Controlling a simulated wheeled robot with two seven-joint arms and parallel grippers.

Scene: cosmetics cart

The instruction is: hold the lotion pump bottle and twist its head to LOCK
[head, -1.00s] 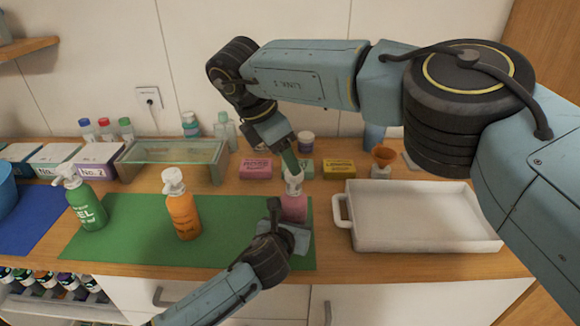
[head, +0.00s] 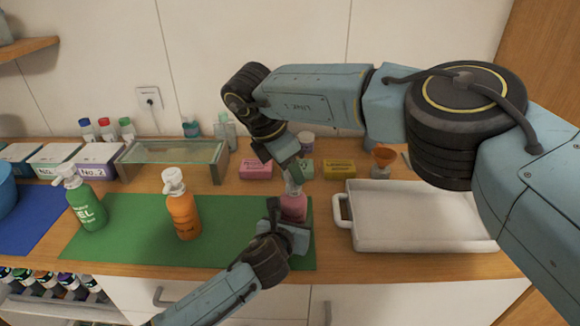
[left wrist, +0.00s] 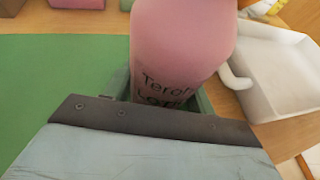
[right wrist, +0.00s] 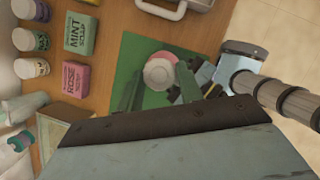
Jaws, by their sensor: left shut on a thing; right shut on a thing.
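The pink lotion pump bottle (head: 295,208) stands upright at the right end of the green mat (head: 130,240). My left gripper (head: 284,226) is shut on its body from the front. In the left wrist view, the pink body (left wrist: 183,45) with dark lettering sits between the fingers. My right gripper (head: 292,180) comes down from above and is shut on the white pump head. In the right wrist view, the round white head (right wrist: 158,73) shows between the fingers, with pink below it. The fingers partly cover the head, and any lock mark is not visible.
An orange pump bottle (head: 183,212) and a green one (head: 87,206) stand to the left. A white tray (head: 420,240) is close on the right. Soap boxes (head: 255,169) and a glass-topped stand (head: 172,153) lie behind. The mat between the orange and pink bottles is clear.

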